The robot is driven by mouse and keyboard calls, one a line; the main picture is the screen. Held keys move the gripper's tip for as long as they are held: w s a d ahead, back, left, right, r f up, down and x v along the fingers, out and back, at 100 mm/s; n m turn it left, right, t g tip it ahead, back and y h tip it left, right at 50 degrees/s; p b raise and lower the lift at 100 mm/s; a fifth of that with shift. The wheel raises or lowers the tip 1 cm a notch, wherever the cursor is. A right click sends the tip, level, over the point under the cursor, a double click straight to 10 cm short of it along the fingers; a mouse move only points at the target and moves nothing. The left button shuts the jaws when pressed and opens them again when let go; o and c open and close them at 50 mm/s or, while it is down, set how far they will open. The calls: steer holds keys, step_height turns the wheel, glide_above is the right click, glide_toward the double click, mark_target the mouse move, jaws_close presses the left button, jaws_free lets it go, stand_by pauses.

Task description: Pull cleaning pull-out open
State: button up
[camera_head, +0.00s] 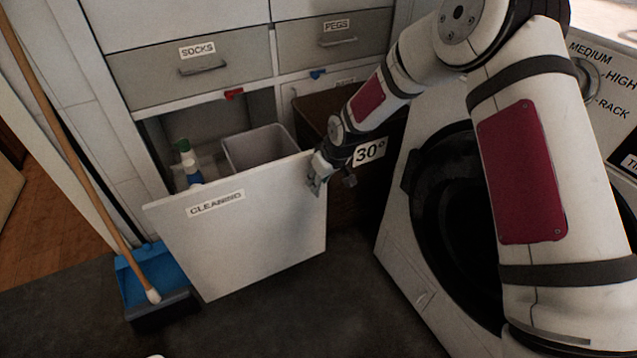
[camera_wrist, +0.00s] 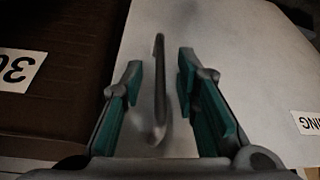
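The cleaning pull-out (camera_head: 250,240) has a white front panel labelled "CLEANING" and stands out from the cabinet, with its inside showing from above. A grey bin (camera_head: 262,148) and a white-and-green bottle (camera_head: 189,162) are in it. My gripper (camera_head: 316,178) is at the right edge of the panel. In the wrist view, the panel (camera_wrist: 240,70) carries a slim grey handle (camera_wrist: 159,95). The handle lies between the two teal-padded fingers of my gripper (camera_wrist: 160,61), with gaps visible on both sides. The fingers are apart.
A brown box (camera_head: 345,205) labelled "30°" stands right of the pull-out, and a washing machine (camera_head: 410,260) is farther right. A broom (camera_head: 75,140) and blue dustpan (camera_head: 150,275) are at the left. The dark floor (camera_head: 320,310) before the panel is clear.

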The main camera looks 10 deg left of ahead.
steer(key=v, duration=1)
